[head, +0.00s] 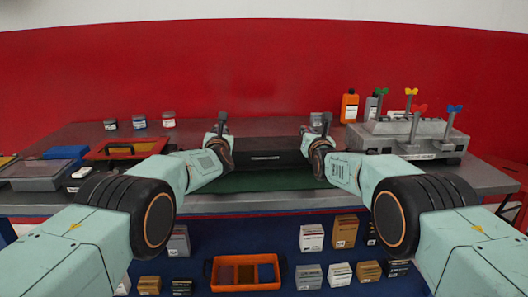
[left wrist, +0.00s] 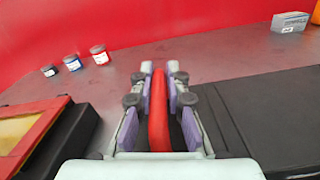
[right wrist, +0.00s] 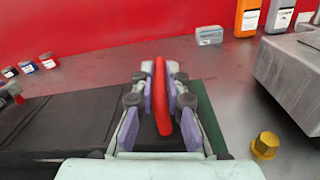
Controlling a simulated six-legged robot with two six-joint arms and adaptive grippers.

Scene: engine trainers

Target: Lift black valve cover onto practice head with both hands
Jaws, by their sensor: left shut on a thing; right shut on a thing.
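The black valve cover (head: 265,153) spans level between my two grippers in the head view, above or on a green mat (head: 262,181); I cannot tell whether it touches the mat. My left gripper (head: 222,122) is at its left end; in the left wrist view its fingers (left wrist: 159,85) are shut on a red handle (left wrist: 158,118). My right gripper (head: 322,124) is at its right end, its fingers (right wrist: 160,85) shut on another red handle (right wrist: 162,100). A grey metal block with coloured winged handles (head: 410,136), perhaps the practice head, stands at the right.
An orange bottle (head: 349,106) stands behind the block. A yellow knob-like piece (right wrist: 265,145) sits on the bench right of my right gripper. A red-framed case (head: 125,148) and grey box (head: 38,172) lie at left; small jars (head: 140,121) stand at the back.

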